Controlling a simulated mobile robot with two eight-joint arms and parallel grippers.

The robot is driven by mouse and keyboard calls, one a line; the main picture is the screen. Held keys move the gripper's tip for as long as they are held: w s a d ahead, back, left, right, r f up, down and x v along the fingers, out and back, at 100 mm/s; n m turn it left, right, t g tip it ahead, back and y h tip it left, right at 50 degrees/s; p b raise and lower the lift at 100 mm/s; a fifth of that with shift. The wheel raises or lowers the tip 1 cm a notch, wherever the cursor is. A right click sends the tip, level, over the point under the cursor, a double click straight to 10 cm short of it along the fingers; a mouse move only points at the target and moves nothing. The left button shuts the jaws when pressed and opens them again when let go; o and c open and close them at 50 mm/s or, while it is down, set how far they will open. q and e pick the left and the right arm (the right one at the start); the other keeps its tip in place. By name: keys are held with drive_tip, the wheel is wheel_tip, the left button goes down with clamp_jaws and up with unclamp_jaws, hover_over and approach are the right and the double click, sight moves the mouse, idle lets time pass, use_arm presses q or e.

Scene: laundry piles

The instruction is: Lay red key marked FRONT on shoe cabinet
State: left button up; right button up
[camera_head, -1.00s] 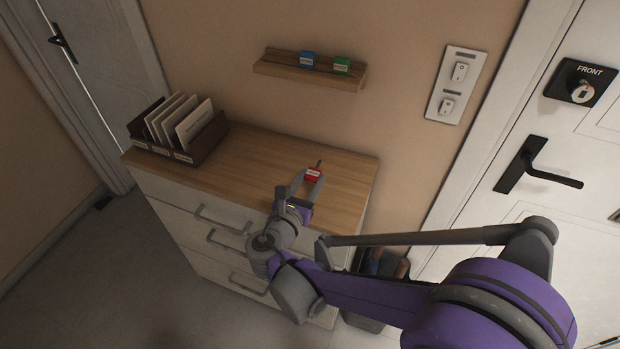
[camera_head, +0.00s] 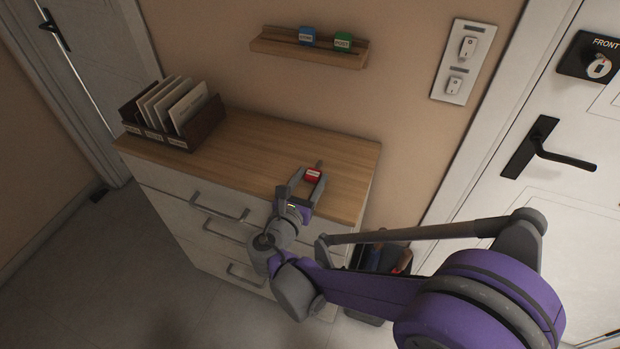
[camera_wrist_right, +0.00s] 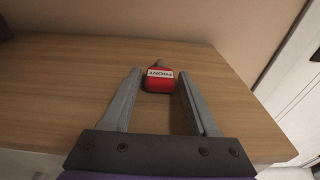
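The red key marked FRONT (camera_head: 313,174) appears to lie on the wooden top of the shoe cabinet (camera_head: 260,150), near its right front part. In the right wrist view the key (camera_wrist_right: 159,79) shows its white FRONT label between my fingertips. My right gripper (camera_head: 306,178) is open around the key; in the wrist view its fingers (camera_wrist_right: 160,82) stand on both sides with a small gap at each side. My left gripper is not in view.
A dark letter rack (camera_head: 180,140) with envelopes stands at the cabinet's left end. A wall shelf (camera_head: 300,50) holds a blue key tag (camera_head: 307,36) and a green one (camera_head: 342,41). The cabinet top's middle is clear. A white door with a FRONT lock (camera_head: 588,57) is at right.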

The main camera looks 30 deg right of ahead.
drive_tip(key=shift+o, duration=1.1)
drive_tip(key=shift+s+a, duration=0.1)
drive_tip(key=shift+a, duration=0.05)
drive_tip(key=v, duration=1)
drive_tip(key=shift+s, duration=0.25)
drive_tip(key=shift+a, duration=0.25)
